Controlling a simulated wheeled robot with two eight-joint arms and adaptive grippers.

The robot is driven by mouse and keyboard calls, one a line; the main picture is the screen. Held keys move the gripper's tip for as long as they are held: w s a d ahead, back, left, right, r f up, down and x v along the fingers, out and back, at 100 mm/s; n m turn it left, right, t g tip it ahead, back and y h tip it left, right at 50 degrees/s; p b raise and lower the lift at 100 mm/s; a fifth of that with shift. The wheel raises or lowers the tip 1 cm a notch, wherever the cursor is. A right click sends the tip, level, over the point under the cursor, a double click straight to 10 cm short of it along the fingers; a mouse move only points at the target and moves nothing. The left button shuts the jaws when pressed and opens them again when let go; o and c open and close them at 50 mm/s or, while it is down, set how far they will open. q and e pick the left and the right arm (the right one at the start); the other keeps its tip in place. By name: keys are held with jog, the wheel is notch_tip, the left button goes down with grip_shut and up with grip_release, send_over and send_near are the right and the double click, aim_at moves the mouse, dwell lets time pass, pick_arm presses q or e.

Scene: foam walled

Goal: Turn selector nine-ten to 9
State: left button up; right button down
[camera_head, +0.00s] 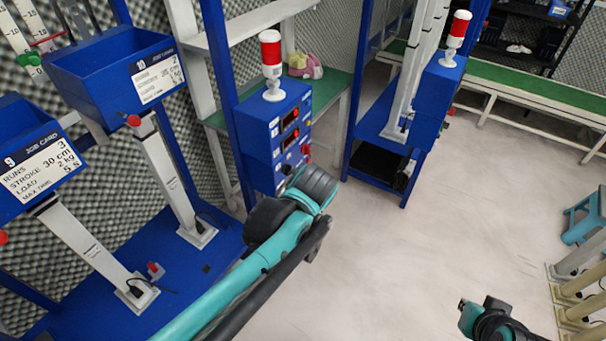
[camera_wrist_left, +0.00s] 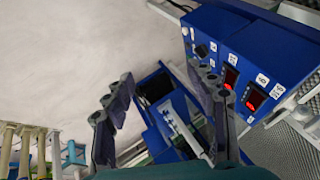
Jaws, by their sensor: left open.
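The blue control box (camera_head: 262,135) stands on the frame beyond my left arm, with two red displays on its front. The box also shows in the left wrist view (camera_wrist_left: 268,50), seen rotated. A dark knob (camera_wrist_left: 201,50) sits on its face, near small white labels; I cannot read its position or tell whether it is selector nine-ten. My left gripper (camera_wrist_left: 160,75) is open and empty, its right finger overlapping the box's edge in the picture; contact cannot be told. In the head view my left wrist is just in front of the box's lower part, and its fingers are hidden.
A red-and-white beacon (camera_head: 271,62) stands on the box. Blue bins with job cards 9 (camera_head: 40,165) and 10 (camera_head: 155,75) are at left. A second blue station (camera_head: 437,90) stands behind. Part of my right arm shows at bottom right. The middle floor is clear.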

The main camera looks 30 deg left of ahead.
pick_arm(q)
jog(key=w+a+f+m+g+y+b, duration=0.1)
jog(key=w+a+f+m+y+b, duration=0.2)
jog(key=w, duration=0.5)
jog(key=w+a+f+g+y+b, duration=0.1)
jog(key=w+a+f+y, duration=0.25)
jog(key=w, duration=0.45)
jog(key=m+g+y+b, duration=0.1)
jog(key=y+b, duration=0.1)
jog(key=y, duration=0.3)
send_near(291, 171)
notch_tip(291, 171, up, 2)
jog(key=a, duration=0.2)
notch_tip(291, 171, down, 4)
jog(key=y, duration=0.3)
jog(key=shift+g, duration=0.4)
jog(key=a+b, duration=0.1)
jog(key=a, duration=0.1)
jog(key=w+a+b, duration=0.1)
jog(key=a, duration=0.1)
jog(key=a+b, duration=0.1)
jog(key=a, duration=0.1)
jog(key=shift+w+a+f, duration=0.25)
jog(key=shift+a, duration=0.15)
jog(key=c, duration=1.2)
